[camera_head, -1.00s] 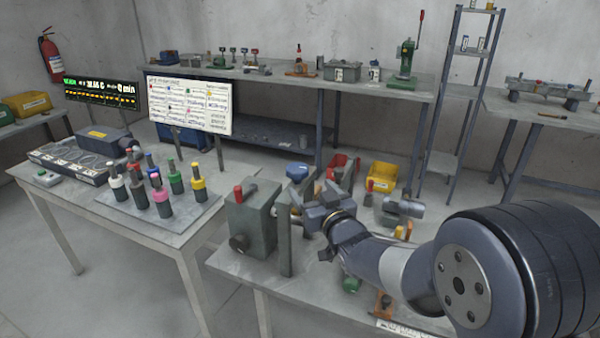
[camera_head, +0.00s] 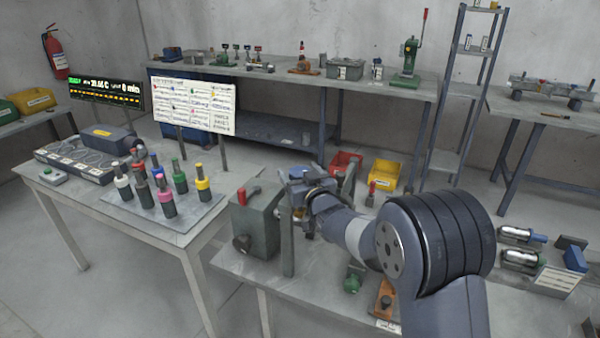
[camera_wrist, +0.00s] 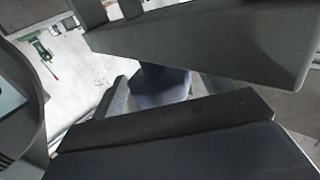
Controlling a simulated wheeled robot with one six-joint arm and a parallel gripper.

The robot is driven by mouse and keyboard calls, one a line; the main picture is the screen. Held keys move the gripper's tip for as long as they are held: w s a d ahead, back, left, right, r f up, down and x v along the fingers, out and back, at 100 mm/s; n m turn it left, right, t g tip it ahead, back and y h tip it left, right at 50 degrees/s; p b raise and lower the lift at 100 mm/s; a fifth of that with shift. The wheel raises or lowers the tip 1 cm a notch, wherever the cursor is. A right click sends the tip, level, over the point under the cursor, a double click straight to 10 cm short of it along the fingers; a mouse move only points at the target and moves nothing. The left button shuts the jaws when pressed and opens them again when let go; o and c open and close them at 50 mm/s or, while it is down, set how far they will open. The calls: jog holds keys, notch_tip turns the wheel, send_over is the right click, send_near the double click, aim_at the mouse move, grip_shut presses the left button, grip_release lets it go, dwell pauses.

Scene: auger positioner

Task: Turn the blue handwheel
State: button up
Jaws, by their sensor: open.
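The blue handwheel (camera_head: 296,172) is on the grey fixture at the near table's left end. In the head view my gripper (camera_head: 305,185) covers most of it, leaving only a small patch of blue. In the wrist view the two jaws (camera_wrist: 165,88) are apart, one above and one below. A blue-grey faceted part (camera_wrist: 158,86) shows in the gap between them. It looks like the handwheel, but its full outline is hidden by the jaws. Whether either jaw touches it I cannot tell.
A grey-green box with a red-topped pin (camera_head: 254,220) and an upright plate (camera_head: 287,243) stand left of my gripper. A green part (camera_head: 353,280) and an orange part (camera_head: 385,300) lie in front. Red (camera_head: 345,163) and yellow bins (camera_head: 385,172) sit behind.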

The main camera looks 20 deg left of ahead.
jog(key=c, duration=1)
jog(key=shift+o, duration=0.2)
jog(key=shift+f, duration=0.1)
jog(key=h+b, duration=0.1)
jog(key=b, duration=0.3)
jog(key=shift+f+m+t, duration=0.1)
jog(key=shift+m+t, duration=0.3)
jog(key=shift+r+m+t+h+b, duration=0.2)
jog(key=shift+m+t+h+b, duration=0.5)
jog(key=shift+b, duration=0.8)
jog(key=o, duration=1)
jog(key=shift+c, duration=0.2)
